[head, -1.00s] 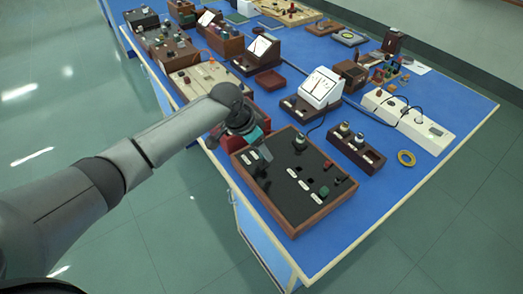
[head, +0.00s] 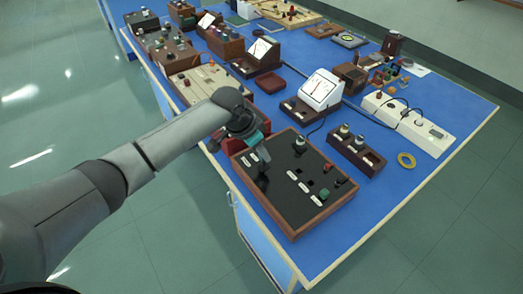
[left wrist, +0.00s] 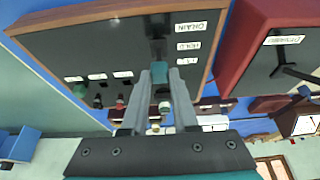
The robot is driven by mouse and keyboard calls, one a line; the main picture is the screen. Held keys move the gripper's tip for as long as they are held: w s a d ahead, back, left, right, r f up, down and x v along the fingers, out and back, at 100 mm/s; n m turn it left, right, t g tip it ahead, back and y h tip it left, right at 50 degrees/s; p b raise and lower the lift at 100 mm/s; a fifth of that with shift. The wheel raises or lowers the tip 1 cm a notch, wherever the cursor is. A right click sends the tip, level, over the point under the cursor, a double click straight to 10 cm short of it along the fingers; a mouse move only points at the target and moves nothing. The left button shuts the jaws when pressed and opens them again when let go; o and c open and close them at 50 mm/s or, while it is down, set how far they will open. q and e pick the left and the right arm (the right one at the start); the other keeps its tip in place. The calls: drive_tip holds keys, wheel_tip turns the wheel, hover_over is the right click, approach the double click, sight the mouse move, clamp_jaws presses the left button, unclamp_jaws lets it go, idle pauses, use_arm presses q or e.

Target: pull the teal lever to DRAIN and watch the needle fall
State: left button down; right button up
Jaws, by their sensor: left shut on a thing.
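The black control panel (head: 290,205) with a wooden rim lies on the near part of the blue bench. My left gripper (head: 262,158) is over its far-left part, reached by the arm from the left. In the left wrist view, my gripper (left wrist: 160,82) is shut on the teal lever (left wrist: 160,74), which is mostly hidden between the fingers. The DRAIN label (left wrist: 190,27), a HOLD label (left wrist: 188,46) and a third label stand beside the lever's slot. A white meter (head: 319,88) stands behind the panel; its needle is too small to read. My right gripper is out of view.
A red-sided box (left wrist: 265,40) stands close beside the panel. More instruments crowd the bench behind. Some blue tabletop right of the panel is bare.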

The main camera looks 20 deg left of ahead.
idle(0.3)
use_arm(q)
drive_tip(key=shift+s+a+f+t+h+p, duration=0.1)
drive_tip(key=shift+s+a+t+h+p, duration=0.3)
drive_tip(key=shift+s+t+p, duration=0.15)
drive_tip(key=shift+s+a+f+t+h, duration=0.25)
drive_tip(key=shift+t+h, duration=0.15)
drive_tip(key=shift+t, duration=0.15)
drive_tip(key=shift+s+a+f+t+h+b, duration=0.3)
drive_tip(key=shift+s+t+h+b, duration=0.1)
drive_tip(key=shift+t+h+b, duration=0.25)
drive_tip(key=shift+s+a+t+h+b, duration=0.15)
drive_tip(key=shift+s+t+h+b, duration=0.1)
drive_tip(key=shift+t+b, duration=0.4)
drive_tip(key=c, duration=0.7)
unclamp_jaws()
